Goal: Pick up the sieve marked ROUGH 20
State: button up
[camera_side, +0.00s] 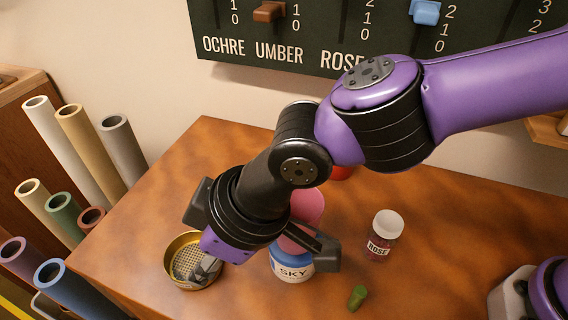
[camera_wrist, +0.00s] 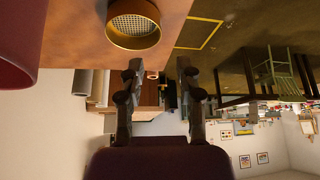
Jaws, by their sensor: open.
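A round brass-rimmed sieve (camera_side: 168,278) with a mesh bottom sits on the front left of the wooden table. In the wrist view the sieve (camera_wrist: 133,37) is at the top, left of centre, beyond my left finger. No marking on it can be read. My gripper (camera_side: 197,266) is open, its grey fingers appearing over the sieve in the side view and hiding part of its mesh. In the wrist view the gripper (camera_wrist: 158,70) has its fingers apart with nothing held between them. Contact with the rim cannot be told.
A jar marked SKY (camera_side: 293,274) stands right of the sieve, partly behind my wrist, with a pink rounded thing (camera_side: 308,204) behind it. A bottle marked ROSE (camera_side: 382,240) and a small green piece (camera_side: 357,298) are farther right. Rolled tubes (camera_side: 85,150) stand left of the table.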

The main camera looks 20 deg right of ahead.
aim_at(183, 280)
jog(key=x, duration=1)
grip_shut()
